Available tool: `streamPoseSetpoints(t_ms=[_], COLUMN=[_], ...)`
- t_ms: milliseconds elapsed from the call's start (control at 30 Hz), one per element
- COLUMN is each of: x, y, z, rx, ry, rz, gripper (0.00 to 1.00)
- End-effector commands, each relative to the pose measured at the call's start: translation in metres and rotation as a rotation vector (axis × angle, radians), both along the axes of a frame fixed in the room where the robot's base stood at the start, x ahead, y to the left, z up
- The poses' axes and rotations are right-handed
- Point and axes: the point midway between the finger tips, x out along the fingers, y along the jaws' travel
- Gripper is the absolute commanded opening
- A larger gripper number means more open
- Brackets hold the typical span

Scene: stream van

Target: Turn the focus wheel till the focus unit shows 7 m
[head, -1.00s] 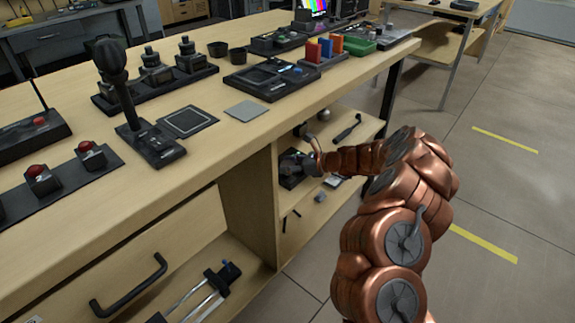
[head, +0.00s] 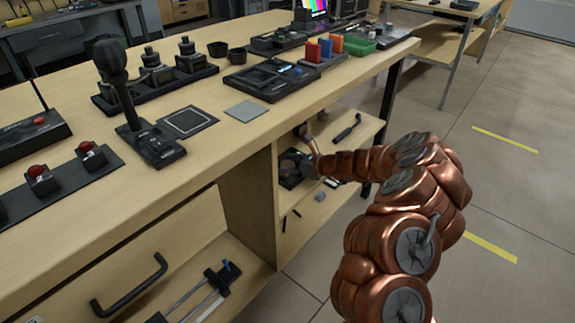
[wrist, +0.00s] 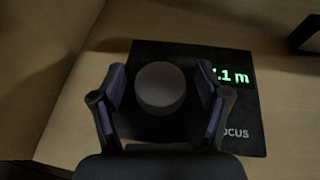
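The focus unit (wrist: 150,130) is a black flat box marked "OCUS", its first letter hidden, lying on a wooden shelf. The green display (wrist: 235,77) reads ".1 m"; the digit before the point is mostly covered by my right finger. My gripper (wrist: 160,80) is open, with one finger on each side of the wheel and a visible gap on both sides. In the head view the focus unit (head: 290,182) shows small and partly covered beneath the end of my arm.
The shelf lies under a wooden bench top (head: 225,130) crowded with control gear. A black tool (head: 347,128) lies farther back on the shelf. In the wrist view, a dark object (wrist: 305,32) is at the upper right. The floor to the right is clear.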

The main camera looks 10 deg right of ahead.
Motion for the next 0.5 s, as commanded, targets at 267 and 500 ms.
streamPoseSetpoints(t_ms=[267, 500], x=[0.000, -0.009], y=[0.000, -0.012], z=[0.000, 0.007], rx=[0.000, 0.001], ry=[0.000, -0.002], rz=[0.000, -0.003], gripper=[0.76, 0.76])
